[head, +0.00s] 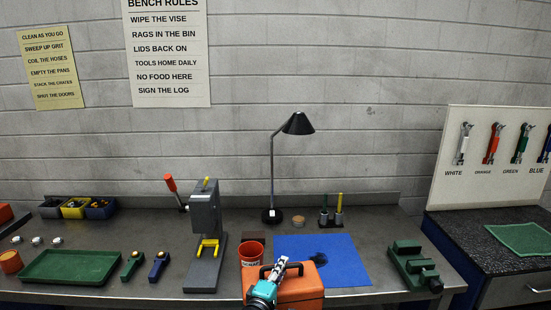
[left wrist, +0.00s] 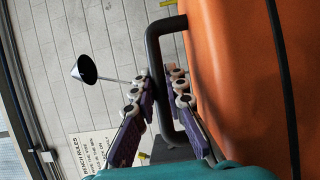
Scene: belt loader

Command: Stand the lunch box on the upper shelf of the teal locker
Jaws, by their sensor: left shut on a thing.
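The orange lunch box (head: 303,289) is at the bottom centre of the head view, in front of the bench's front edge in the picture. It fills the right side of the left wrist view (left wrist: 235,70), with its dark handle (left wrist: 153,60) toward the middle. My left gripper (head: 283,266) is shut on the handle, one finger on each side of it, as the left wrist view (left wrist: 162,88) shows. I cannot tell whether the box touches the bench. My right gripper is not in view. The teal locker does not show in either view.
A red cup (head: 251,254) and a blue mat (head: 345,262) are just behind the lunch box. A grey press (head: 205,240) stands left, a green vise (head: 412,266) right, and a black lamp (head: 272,170) at the back. A green tray (head: 70,267) lies far left.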

